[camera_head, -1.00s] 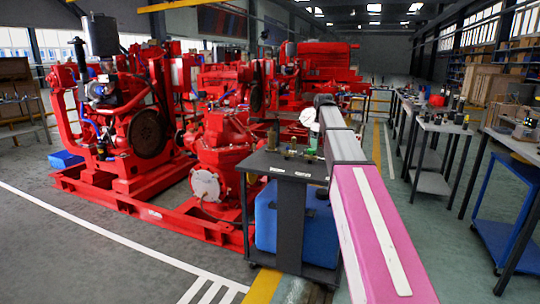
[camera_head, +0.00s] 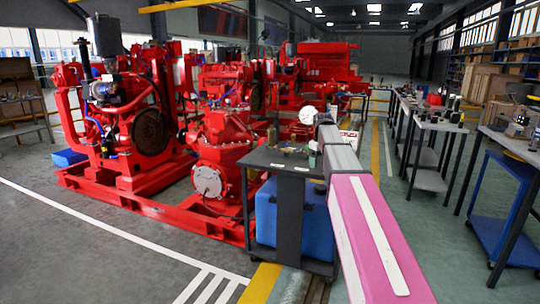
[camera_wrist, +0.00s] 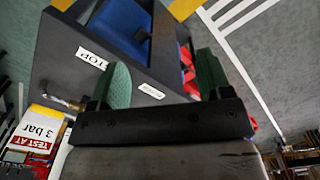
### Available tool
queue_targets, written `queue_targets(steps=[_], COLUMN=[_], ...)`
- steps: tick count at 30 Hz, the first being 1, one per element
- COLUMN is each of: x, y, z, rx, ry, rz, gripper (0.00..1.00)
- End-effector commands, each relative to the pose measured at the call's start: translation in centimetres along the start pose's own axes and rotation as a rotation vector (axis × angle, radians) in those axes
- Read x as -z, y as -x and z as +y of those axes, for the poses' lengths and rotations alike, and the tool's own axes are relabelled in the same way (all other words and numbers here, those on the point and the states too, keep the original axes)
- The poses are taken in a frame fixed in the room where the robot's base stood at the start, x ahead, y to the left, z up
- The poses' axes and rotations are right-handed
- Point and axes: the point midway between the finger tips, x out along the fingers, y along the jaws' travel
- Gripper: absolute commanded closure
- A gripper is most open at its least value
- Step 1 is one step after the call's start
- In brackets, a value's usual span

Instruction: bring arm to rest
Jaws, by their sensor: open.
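My gripper (camera_wrist: 163,78) shows in the wrist view with its two green-padded fingers wide apart. Nothing is held between them. Beyond the fingers is the dark cart (camera_wrist: 75,62) with its white "TOP" label; it looks tilted in this view. In the head view my pink and grey arm reaches forward from the bottom, just right of the same cart (camera_head: 280,160).
Small fittings (camera_head: 288,149) and a dark bottle (camera_head: 272,136) stand on the cart. A blue bin (camera_head: 318,222) sits below. A white dial gauge (camera_head: 308,115) is beside the arm's far end. Red pumpsets (camera_head: 135,130) fill the left; workbenches (camera_head: 440,126) line the right, with a clear aisle.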

Motion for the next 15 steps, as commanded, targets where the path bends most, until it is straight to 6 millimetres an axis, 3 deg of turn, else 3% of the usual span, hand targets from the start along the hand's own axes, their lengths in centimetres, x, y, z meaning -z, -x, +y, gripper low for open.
queue_targets(steps=[5,15], x=[-2.0,-8.5], y=[-4.7,-17.1], z=[-1.7,-7.0], rx=[0.002,0.002], ry=[-0.057,-0.242], rz=[-0.003,-0.003], gripper=[0.28,0.28])
